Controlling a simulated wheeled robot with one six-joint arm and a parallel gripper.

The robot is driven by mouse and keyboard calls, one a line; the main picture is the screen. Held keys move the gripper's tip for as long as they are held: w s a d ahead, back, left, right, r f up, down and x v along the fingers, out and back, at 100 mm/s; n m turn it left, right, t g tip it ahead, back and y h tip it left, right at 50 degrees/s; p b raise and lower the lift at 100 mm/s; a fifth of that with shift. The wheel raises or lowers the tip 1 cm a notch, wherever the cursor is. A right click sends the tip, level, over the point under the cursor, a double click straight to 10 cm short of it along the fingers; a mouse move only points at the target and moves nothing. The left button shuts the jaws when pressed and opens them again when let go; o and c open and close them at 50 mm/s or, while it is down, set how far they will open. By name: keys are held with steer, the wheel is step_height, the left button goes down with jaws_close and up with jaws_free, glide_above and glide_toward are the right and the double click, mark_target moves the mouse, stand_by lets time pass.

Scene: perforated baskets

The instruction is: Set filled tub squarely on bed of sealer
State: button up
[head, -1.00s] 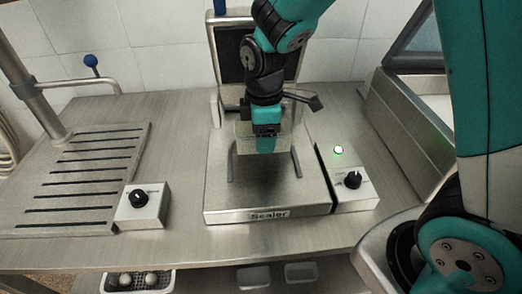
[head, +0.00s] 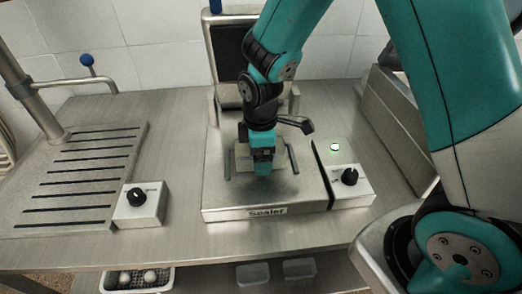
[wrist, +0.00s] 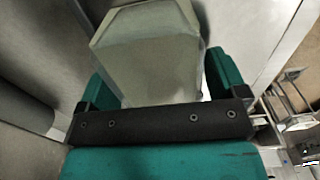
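The sealer bed (head: 220,190) is a flat grey metal plate labelled "Sealer" on the bench, with two dark guide strips on it. My gripper (head: 262,168) is over the bed, pointing down, shut on the pale translucent tub (head: 279,159). The tub is between the guide strips, low over the bed and partly hidden by my gripper. I cannot tell whether its base touches the bed. In the wrist view the tub (wrist: 150,65) is between the teal fingers. Its contents cannot be made out.
The sealer's raised dark lid (head: 231,55) stands behind the bed. A control box with a black knob (head: 349,177) and green light is at right. A slotted drain board (head: 90,180) and another knob box (head: 140,205) are at left. Small tubs (head: 253,273) sit below the bench.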

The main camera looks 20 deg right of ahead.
steer(key=shift+r, duration=0.1)
step_height(320, 180, up, 12)
steer(key=shift+f, duration=0.1)
steer(key=s+a+r+m+y, duration=0.2)
steer(key=s+r+m, duration=0.1)
steer(key=s, duration=0.6)
steer(key=s+a+r+m+y, duration=0.2)
steer(key=s+r+m, duration=0.2)
steer(key=s, duration=0.5)
steer(key=shift+s+a, duration=0.25)
steer(key=shift+s, duration=0.05)
